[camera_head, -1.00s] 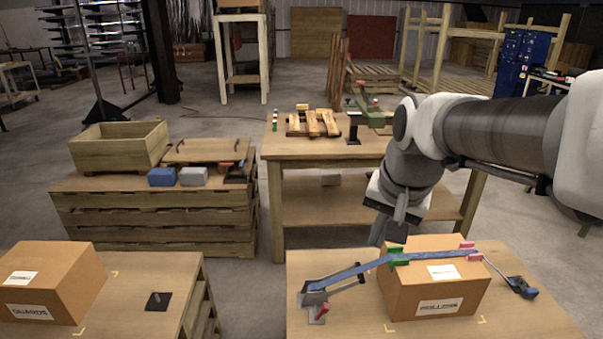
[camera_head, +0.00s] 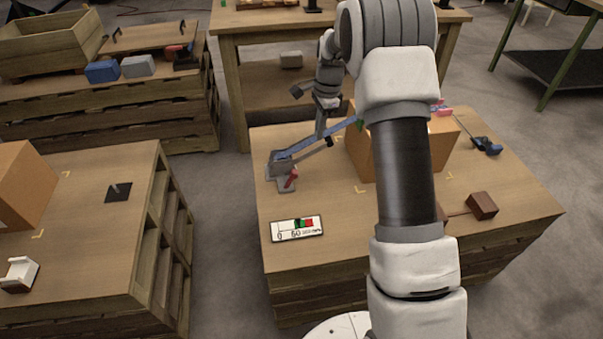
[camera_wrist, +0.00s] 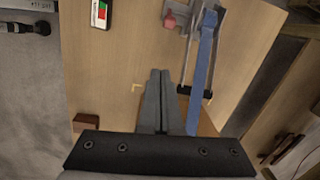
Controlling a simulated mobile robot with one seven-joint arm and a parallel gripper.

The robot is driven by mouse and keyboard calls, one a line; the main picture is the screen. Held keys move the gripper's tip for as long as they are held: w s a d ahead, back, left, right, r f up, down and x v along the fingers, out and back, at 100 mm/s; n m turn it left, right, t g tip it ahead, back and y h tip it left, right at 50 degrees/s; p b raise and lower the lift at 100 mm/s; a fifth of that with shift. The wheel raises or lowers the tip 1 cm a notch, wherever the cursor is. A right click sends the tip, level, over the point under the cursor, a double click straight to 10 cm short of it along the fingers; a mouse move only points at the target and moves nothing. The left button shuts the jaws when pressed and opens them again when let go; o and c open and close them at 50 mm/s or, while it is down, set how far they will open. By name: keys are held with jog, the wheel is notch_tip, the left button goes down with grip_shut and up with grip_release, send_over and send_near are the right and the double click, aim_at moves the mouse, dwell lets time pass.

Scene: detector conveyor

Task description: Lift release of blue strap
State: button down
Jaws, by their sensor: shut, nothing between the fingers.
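The blue strap (camera_head: 310,147) runs from a grey metal buckle (camera_head: 277,165) up toward the cardboard box (camera_head: 359,152). A red release tab (camera_head: 291,179) sits at the buckle's near side. The wrist view also shows the blue strap (camera_wrist: 203,62), right of the fingers, and the red tab (camera_wrist: 171,20) at the top. A grey lever with a black crossbar (camera_wrist: 186,90) lies beside the strap. My gripper (camera_wrist: 160,73) is shut and empty, left of the strap in the wrist view. In the head view my arm hides much of the box and the strap over it.
A scale card (camera_head: 297,229) lies on the near table, with a brown block (camera_head: 481,205) at its right. Pink clips (camera_head: 441,109) and a dark-ended hook (camera_head: 487,146) are beyond my arm. Open table surface lies around the scale card.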

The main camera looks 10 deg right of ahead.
aim_at(292, 179)
notch_tip(292, 179, down, 8)
jog(key=w+m+b, duration=0.1)
jog(key=shift+w+d+m+g, duration=0.25)
jog(key=shift+w+m+g, duration=0.05)
jog(key=shift+w+m, duration=0.1)
jog(key=f+b, duration=0.1)
jog(key=f, duration=0.2)
jog(key=f+b, duration=0.1)
jog(key=f, duration=0.2)
jog(key=a+f+b, duration=0.1)
jog(key=f, duration=0.2)
jog(key=shift+f+b, duration=0.3)
jog(key=shift+f, duration=0.05)
jog(key=a, duration=0.1)
jog(key=a+r+b, duration=0.1)
jog(key=shift+a, duration=0.4)
jog(key=shift+a+r, duration=0.25)
jog(key=shift+a, duration=0.2)
jog(key=shift+a, duration=0.1)
